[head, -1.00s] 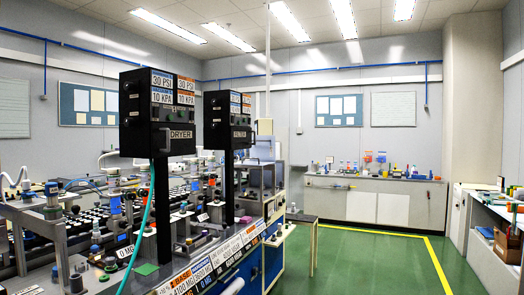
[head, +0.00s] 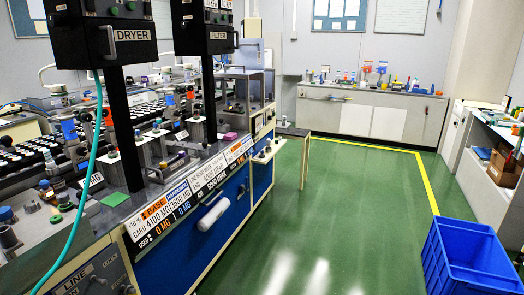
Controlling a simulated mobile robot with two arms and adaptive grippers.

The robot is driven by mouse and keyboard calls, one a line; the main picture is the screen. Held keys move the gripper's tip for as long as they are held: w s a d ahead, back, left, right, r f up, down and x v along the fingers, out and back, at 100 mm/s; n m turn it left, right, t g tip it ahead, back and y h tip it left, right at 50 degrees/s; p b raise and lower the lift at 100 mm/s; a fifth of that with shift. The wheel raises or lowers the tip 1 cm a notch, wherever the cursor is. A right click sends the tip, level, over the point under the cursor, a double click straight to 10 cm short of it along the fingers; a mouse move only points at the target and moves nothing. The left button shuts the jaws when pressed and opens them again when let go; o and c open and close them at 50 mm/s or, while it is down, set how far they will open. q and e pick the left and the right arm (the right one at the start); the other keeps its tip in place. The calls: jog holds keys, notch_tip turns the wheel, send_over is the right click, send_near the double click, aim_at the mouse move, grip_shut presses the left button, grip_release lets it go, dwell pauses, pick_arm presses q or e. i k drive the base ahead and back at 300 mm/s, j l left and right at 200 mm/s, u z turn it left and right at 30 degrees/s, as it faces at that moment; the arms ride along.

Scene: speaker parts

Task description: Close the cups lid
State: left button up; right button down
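Neither of my grippers shows in the head view. I cannot make out any cups or a lid for certain. A long machine bench (head: 190,190) fills the left side. It carries many small cylindrical parts and rows of dark round pieces (head: 35,150), too small to identify. Two black boxes, one labelled DRYER (head: 100,22) and one labelled FILTER (head: 206,30), stand on black posts above the bench.
A blue crate (head: 468,262) stands on the green floor (head: 320,220) at the lower right. A small stool (head: 295,132) is by the bench's far end. A grey counter (head: 372,113) is at the back, shelves (head: 490,150) at the right. The middle floor is clear.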

aim_at(251, 53)
jog(key=i+z, duration=0.3)
jog(key=i, duration=1.6)
